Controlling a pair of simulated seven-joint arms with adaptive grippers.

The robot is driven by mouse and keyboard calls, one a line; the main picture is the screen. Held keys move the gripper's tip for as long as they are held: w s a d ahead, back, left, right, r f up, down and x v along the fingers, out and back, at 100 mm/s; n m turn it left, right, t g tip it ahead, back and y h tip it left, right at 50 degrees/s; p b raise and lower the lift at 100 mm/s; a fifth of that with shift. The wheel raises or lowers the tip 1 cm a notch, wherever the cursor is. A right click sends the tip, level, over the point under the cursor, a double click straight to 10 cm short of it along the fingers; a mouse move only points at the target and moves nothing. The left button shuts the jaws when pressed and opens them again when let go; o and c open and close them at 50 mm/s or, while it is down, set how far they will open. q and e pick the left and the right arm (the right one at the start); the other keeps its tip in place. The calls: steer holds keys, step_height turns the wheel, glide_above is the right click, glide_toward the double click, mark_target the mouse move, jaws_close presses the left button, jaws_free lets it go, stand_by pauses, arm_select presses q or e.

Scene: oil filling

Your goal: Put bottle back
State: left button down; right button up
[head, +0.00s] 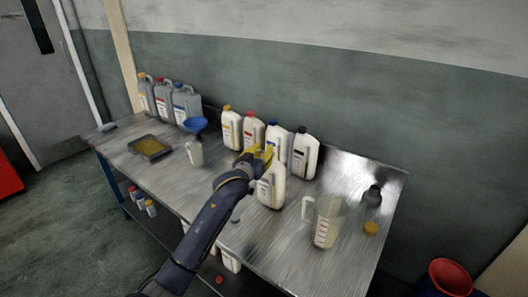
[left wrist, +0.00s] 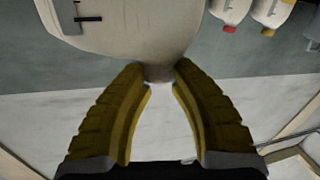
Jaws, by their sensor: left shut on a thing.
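My left gripper (head: 262,158), with yellow fingers, is shut on the neck of a white bottle (head: 271,190). The bottle is about upright over the front middle of the table; I cannot tell whether its base touches the top. In the left wrist view the bottle (left wrist: 120,28) shows upside down, its neck between the fingertips (left wrist: 160,75). Behind it stands a row of white bottles with a yellow-capped one (head: 231,128), a red-capped one (head: 252,131), a blue-capped one (head: 274,140) and a black-capped one (head: 304,156). My right gripper is not in view.
A clear measuring jug (head: 327,224) stands right of the held bottle. A dark small container (head: 372,196) and a yellow cap-like piece (head: 371,228) are farther right. A blue funnel (head: 195,125), a dark tray (head: 150,148) and grey jugs (head: 162,98) are at left.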

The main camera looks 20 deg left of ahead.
arm_select(q)
steer(key=c, duration=1.6)
jaws_free()
steer(key=shift+f, duration=0.15)
steer(key=o, duration=0.4)
steer(key=shift+r, duration=0.2)
steer(key=s, duration=0.4)
steer(key=s+a, duration=0.1)
steer(key=s, duration=0.7)
steer(key=shift+a+r, duration=0.15)
steer(key=shift+a, duration=0.15)
